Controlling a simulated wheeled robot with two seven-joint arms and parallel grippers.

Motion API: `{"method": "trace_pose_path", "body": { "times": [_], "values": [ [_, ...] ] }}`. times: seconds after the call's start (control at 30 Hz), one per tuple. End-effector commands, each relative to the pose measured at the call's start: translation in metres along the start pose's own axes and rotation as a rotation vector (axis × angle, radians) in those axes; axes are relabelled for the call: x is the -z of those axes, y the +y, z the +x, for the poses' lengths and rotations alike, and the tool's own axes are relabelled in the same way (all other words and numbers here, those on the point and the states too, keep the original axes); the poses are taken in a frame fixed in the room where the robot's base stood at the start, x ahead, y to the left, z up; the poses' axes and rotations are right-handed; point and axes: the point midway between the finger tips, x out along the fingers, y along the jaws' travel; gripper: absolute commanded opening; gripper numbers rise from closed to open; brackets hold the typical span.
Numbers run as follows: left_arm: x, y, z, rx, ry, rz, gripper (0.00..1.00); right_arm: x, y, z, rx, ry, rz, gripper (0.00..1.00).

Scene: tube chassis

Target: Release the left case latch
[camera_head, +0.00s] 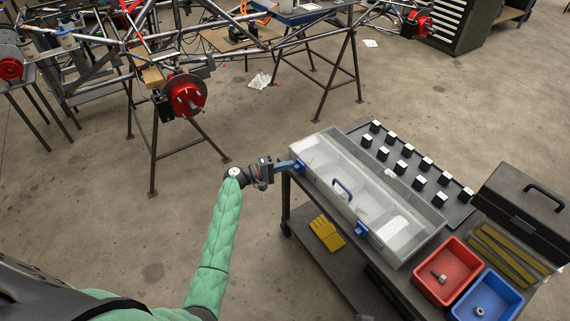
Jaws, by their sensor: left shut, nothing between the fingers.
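A grey case (322,170) with a clear, compartmented face lies on the cart's top. The left case latch (299,165) is a small blue piece at the case's near left corner. The right case latch (361,230) is a matching blue piece farther right along the same side. My left gripper (290,164) is shut and empty, with its tips at the left latch. The tips partly cover this latch, so I cannot tell whether it is released. My right gripper is not in view.
Behind the case is a dark tray with several black-and-white blocks (411,151). A red bin (464,258), a blue bin (508,291) and a black toolbox (522,212) stand right. Yellow gloves (327,233) lie on the lower shelf. Floor left of the cart is clear.

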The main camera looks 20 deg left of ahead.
Motion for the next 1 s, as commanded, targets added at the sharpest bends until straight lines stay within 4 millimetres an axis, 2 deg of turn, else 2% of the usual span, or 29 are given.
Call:
{"method": "trace_pose_path", "body": {
  "times": [0.23,0.5,1.0],
  "values": [
    [-0.006,-0.001,0.001,0.001,-0.001,-0.001,0.0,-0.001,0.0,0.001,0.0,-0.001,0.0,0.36],
    [-0.038,0.0,0.009,0.0,-0.001,0.0,0.0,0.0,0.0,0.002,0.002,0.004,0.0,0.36],
    [-0.037,-0.002,0.013,0.0,-0.002,0.0,0.0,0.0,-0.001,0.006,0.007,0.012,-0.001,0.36]
  ]
}}
